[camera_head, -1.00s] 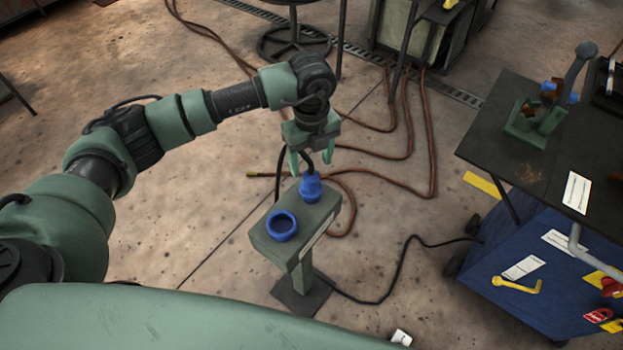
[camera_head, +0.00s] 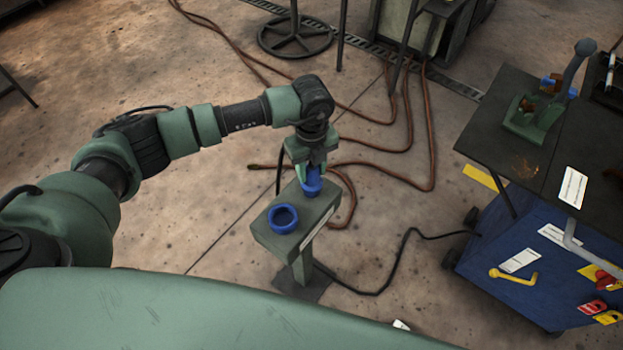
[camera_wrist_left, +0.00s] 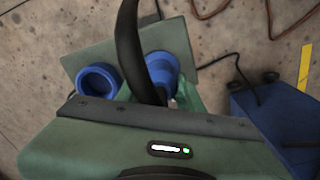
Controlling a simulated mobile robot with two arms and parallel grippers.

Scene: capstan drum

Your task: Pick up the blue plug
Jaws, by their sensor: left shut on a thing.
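The blue plug (camera_head: 312,184) stands on top of the green pedestal box (camera_head: 268,234), towards its far right corner. My left gripper (camera_head: 311,176) has come down over it and is shut on it from above. In the left wrist view the blue plug (camera_wrist_left: 161,70) shows between my gripper body and the box top, with a black cable rising from it. A blue ring-shaped socket (camera_head: 283,218) sits open on the box beside the plug; it also shows in the left wrist view (camera_wrist_left: 98,84). My right gripper is not in view.
A black cable runs from the pedestal base across the floor to a blue cabinet (camera_head: 520,270) at right. A dark table (camera_head: 510,150) holds a green lever device (camera_head: 535,115). Brown hoses (camera_head: 400,150) lie on the floor behind the pedestal.

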